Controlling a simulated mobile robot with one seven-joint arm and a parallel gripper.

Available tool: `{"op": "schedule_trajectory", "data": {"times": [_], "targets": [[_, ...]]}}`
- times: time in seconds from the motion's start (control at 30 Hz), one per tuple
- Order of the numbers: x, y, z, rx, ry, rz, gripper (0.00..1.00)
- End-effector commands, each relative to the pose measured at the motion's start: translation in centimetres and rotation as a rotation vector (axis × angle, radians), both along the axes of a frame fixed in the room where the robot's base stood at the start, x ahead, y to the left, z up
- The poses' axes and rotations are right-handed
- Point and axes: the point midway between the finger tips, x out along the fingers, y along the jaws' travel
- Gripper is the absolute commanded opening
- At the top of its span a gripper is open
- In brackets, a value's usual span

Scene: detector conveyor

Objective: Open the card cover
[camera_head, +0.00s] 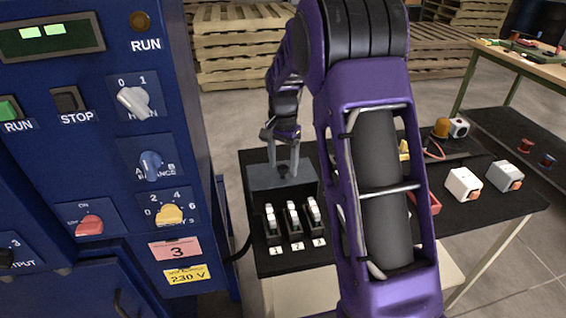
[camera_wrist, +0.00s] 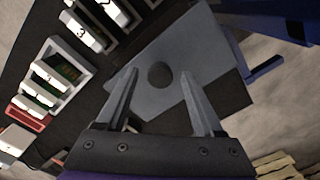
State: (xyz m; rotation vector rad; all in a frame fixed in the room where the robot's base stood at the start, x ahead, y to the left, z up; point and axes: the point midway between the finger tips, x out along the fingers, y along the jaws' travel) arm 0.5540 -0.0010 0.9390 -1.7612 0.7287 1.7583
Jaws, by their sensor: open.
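A grey box-like cover (camera_head: 262,178) sits at the back left of the black table, and I take it to be the card cover. In the wrist view its flat grey top (camera_wrist: 205,45) carries a round dark knob (camera_wrist: 159,74). My gripper (camera_head: 285,170) is over the cover, pointing down. In the wrist view its two fingers are spread, one on each side of the knob, with a gap to it. Whether the fingertips are down at the knob's height I cannot tell. The cover appears closed; what lies under it is hidden.
Numbered switch modules (camera_head: 293,222) stand in front of the cover. A blue control cabinet (camera_head: 170,140) rises close on the left. A tray of white-topped parts (camera_wrist: 50,85) shows in the wrist view. A white block (camera_head: 463,185) and a grey block (camera_head: 505,175) stand at right.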

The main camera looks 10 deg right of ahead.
Motion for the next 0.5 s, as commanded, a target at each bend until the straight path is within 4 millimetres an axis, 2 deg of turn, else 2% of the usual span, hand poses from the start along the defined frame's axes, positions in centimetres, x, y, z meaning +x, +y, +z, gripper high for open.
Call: {"op": "schedule_trajectory", "data": {"times": [0.17, 0.27, 0.5], "targets": [[0.0, 0.0, 0.3, 0.0, 0.0, 0.0, 0.69], [0.0, 0.0, 1.4, 0.0, 0.0, 0.0, 0.69], [0.1, 0.0, 6.9, -0.001, -0.005, 0.0, 0.69]]}}
